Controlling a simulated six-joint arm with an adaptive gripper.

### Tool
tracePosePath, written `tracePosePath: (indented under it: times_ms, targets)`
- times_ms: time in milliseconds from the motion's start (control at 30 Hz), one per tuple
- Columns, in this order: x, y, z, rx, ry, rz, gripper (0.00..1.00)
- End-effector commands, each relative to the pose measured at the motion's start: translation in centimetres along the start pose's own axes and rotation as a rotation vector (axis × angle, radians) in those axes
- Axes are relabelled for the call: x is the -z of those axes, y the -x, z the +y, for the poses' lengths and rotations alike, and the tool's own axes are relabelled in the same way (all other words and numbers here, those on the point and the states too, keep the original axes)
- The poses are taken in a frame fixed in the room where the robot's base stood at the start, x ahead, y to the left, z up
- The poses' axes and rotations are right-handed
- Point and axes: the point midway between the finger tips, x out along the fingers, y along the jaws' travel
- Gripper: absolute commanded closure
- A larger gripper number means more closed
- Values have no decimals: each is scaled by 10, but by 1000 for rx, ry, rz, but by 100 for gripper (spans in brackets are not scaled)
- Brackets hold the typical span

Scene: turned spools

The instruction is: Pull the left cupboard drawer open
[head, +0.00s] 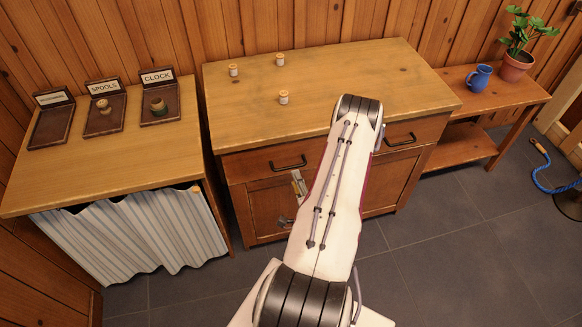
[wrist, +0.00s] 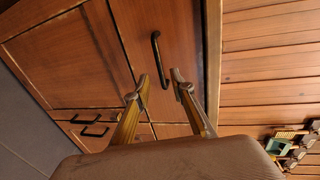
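The cupboard (head: 262,228) stands in the middle, with a wooden top and two drawers above its doors. Its left drawer (head: 252,166) looks closed and has a dark bar handle (head: 289,163). My gripper (head: 297,178) is close to this handle in the head view, partly hidden by my arm. In the wrist view the picture is turned sideways. There my gripper (wrist: 159,78) is open, with one fingertip on each side of the handle's lower end (wrist: 157,48). The fingers look apart from the bar; contact cannot be told.
The right drawer handle (head: 400,139) is beside my arm. Several small spools (head: 283,97) stand on the cupboard top. A side table with labelled trays (head: 106,110) is at left. A low bench with a blue mug (head: 479,77) and potted plant (head: 517,66) is at right.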

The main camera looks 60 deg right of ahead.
Motion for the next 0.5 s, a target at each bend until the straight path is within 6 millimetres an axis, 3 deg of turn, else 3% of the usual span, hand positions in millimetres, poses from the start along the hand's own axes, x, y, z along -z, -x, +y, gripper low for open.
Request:
tracePosePath:
  times_ms: [267,500]
  targets:
    - [0,-16,0,1,3,-2,76]
    - [-1,-44,-1,3,4,-3,76]
